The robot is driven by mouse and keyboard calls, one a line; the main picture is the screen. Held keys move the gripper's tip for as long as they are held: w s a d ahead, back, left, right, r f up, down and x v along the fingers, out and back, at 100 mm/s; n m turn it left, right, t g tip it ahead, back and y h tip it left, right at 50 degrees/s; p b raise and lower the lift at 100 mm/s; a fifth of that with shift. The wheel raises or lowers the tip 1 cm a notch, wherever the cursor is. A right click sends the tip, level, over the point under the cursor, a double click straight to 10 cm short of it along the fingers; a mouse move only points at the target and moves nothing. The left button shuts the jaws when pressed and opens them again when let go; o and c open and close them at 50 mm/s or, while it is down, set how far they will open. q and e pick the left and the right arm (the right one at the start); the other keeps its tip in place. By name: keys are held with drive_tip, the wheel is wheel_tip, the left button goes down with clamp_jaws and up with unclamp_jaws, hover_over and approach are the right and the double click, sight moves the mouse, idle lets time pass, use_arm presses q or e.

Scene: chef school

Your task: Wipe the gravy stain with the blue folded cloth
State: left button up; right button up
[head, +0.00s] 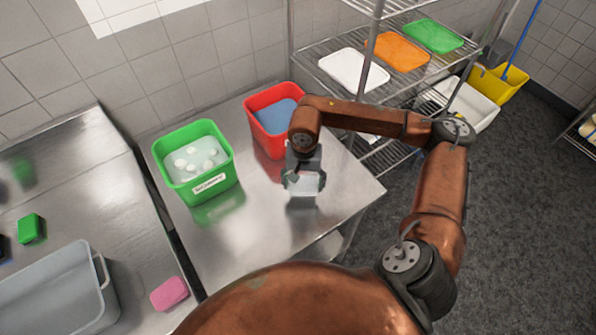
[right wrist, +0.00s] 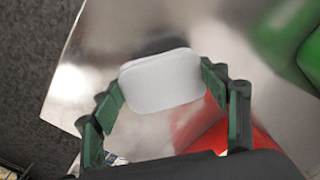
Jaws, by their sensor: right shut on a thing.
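My right gripper (head: 304,181) is shut on a pale pad (right wrist: 162,81) with rounded corners. The pad looks white to light grey, not blue, and its fingers (right wrist: 161,84) grip it on two opposite sides. It is over the steel table (head: 247,232), right of the green tub and in front of the red tub; I cannot tell whether it touches the top. A dark blue thing (head: 3,247) is cut off at the left edge of the head view, and I cannot tell what it is. I see no gravy stain. My left gripper is not in view.
A green tub (head: 159,160) with foamy liquid and a red tub (head: 270,146) with blue liquid stand at the table's back. Left are a grey bin (head: 40,290), a pink block (head: 169,293) and a green block (head: 30,228). A wire rack (head: 330,60) stands behind right.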

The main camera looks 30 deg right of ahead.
drive_tip(key=shift+r+p, duration=0.45)
drive_tip(key=shift+r, duration=0.95)
